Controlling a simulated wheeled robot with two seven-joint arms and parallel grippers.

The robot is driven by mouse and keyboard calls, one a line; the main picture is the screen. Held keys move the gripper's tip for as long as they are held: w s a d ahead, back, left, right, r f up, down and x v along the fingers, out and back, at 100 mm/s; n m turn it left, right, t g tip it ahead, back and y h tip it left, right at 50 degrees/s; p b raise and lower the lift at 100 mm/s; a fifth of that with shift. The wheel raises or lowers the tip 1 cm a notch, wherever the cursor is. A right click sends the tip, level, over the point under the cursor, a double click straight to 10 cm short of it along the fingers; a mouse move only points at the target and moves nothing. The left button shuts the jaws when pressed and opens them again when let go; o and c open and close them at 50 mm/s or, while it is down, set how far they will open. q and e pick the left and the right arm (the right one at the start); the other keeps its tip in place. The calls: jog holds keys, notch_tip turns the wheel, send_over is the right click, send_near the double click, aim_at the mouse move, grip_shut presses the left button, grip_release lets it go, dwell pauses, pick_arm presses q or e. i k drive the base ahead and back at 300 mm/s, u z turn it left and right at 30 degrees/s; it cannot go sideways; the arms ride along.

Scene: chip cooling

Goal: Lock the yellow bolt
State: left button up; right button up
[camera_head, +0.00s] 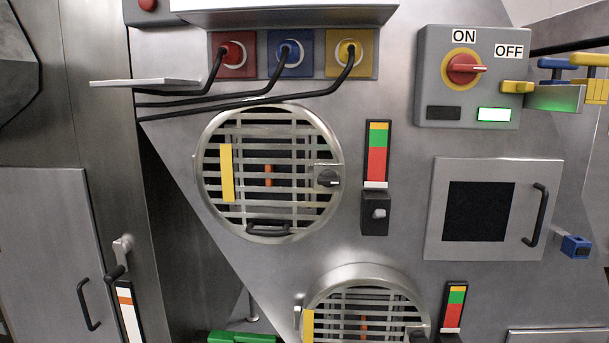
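A short yellow bolt-like piece (516,87) sticks out of the right side of the grey switch box (467,110), at its lower right edge. Right of it is a yellow-handled part (592,74) at the picture's right edge, beside a blue-handled part (556,66). I cannot tell which yellow piece is the bolt, or how far it is slid. The switch box has a red rotary knob (464,69) on a yellow ring, its pointer toward the OFF label, and a lit green lamp (494,114). Neither of my grippers is in view.
Red, blue and yellow plugs with black cables are at the top. A round grated hatch (268,232) is in the middle, another below. A square door (539,185) with a black handle is at the right. A metal ledge (146,83) juts out at the left.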

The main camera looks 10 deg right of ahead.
aim_at(506, 86)
jog(key=z, duration=1.25)
jog(key=k, duration=1.35)
jog(key=u, duration=0.4)
jog(key=i, duration=0.35)
jog(key=u, duration=0.9)
jog(key=i, duration=0.85)
jog(key=z, duration=0.45)
jog(key=i, duration=0.8)
jog(key=z, duration=0.8)
